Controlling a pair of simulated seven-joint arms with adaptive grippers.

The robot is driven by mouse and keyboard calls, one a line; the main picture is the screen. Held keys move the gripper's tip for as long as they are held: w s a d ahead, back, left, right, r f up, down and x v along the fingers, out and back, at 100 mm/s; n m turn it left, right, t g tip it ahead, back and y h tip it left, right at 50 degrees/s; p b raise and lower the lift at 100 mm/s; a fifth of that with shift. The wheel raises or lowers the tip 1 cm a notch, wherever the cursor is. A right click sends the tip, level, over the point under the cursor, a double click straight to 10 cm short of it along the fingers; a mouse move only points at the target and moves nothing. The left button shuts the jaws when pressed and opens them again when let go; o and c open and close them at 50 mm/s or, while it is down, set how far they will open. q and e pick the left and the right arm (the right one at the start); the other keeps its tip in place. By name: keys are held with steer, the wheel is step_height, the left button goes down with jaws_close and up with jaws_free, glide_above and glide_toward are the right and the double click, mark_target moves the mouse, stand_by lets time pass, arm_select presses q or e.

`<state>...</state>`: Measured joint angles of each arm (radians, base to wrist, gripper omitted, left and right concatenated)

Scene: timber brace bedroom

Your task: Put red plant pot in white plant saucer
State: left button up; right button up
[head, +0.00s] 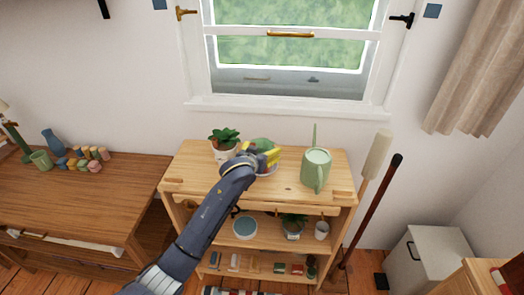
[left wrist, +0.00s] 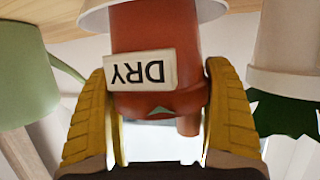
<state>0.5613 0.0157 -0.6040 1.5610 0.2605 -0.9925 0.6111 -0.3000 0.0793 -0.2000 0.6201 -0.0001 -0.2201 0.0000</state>
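The red plant pot (left wrist: 155,28), with a white DRY label, appears upside down between the yellow fingers of my left gripper (left wrist: 158,72) in the left wrist view. Both fingers appear to touch its sides. The white plant saucer (left wrist: 95,14) shows its rim around the pot's base; whether the base rests on it is hidden. In the head view my left gripper (head: 269,156) is over the shelf top and hides most of the pot. A white edge of the saucer (head: 268,174) shows below the fingers. My right gripper is not in view.
A potted succulent (head: 224,147) in a white pot stands close left of the gripper. A green watering can (head: 316,170) stands to the right on the wooden shelf unit (head: 200,187). The window (head: 290,50) is behind. The shelf top's front right is clear.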

arm_select(q)
steer(key=shift+o, duration=1.3)
steer(key=shift+r, duration=0.2)
steer(key=v, duration=1.2)
